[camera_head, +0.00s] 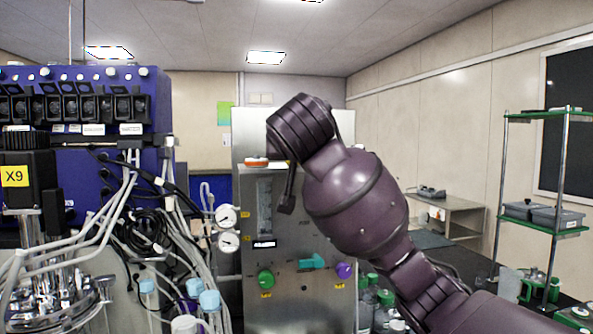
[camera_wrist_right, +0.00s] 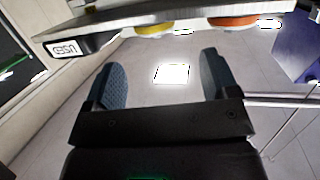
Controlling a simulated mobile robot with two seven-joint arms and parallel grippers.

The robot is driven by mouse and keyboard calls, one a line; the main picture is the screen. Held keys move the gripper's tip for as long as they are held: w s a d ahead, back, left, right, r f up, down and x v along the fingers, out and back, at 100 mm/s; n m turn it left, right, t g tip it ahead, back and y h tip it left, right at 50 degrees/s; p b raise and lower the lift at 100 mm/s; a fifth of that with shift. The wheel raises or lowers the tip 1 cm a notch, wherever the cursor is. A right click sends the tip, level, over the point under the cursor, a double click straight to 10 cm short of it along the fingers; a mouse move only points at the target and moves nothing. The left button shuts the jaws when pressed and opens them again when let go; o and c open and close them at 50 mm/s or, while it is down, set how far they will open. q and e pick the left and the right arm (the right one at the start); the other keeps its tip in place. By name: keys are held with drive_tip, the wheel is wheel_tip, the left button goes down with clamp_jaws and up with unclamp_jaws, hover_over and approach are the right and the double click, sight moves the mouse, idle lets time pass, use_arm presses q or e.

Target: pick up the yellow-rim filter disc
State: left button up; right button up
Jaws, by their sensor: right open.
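The yellow-rim filter disc (camera_wrist_right: 154,29) shows near the top of the right wrist view, on a pale ledge (camera_wrist_right: 105,22). It lies beyond my right gripper (camera_wrist_right: 160,62), between the lines of the two fingers and apart from them. The right gripper is open, with nothing between its fingers. My left gripper is in neither view.
An orange-rim disc (camera_wrist_right: 233,21) sits beside the yellow one; it also shows in the head view (camera_head: 256,162). A "USED" label (camera_wrist_right: 66,50) is near the ledge's other end. A blue pump rack (camera_head: 105,190) with tubing stands left; a green shelf rack (camera_head: 545,230) stands right.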

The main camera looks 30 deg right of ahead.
drive_tip(key=x, duration=0.3)
drive_tip(key=p+x, duration=0.1)
drive_tip(key=x, duration=0.1)
drive_tip(key=shift+w+d, duration=0.2)
drive_tip(key=shift+d, duration=0.3)
drive_tip(key=shift+w+d+f, duration=0.1)
drive_tip(key=shift+w, duration=0.3)
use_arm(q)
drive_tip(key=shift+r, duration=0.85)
use_arm(e)
drive_tip(key=shift+c, duration=0.6)
drive_tip(key=c, duration=0.7)
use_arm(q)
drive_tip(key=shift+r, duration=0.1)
use_arm(e)
drive_tip(key=shift+c, duration=0.7)
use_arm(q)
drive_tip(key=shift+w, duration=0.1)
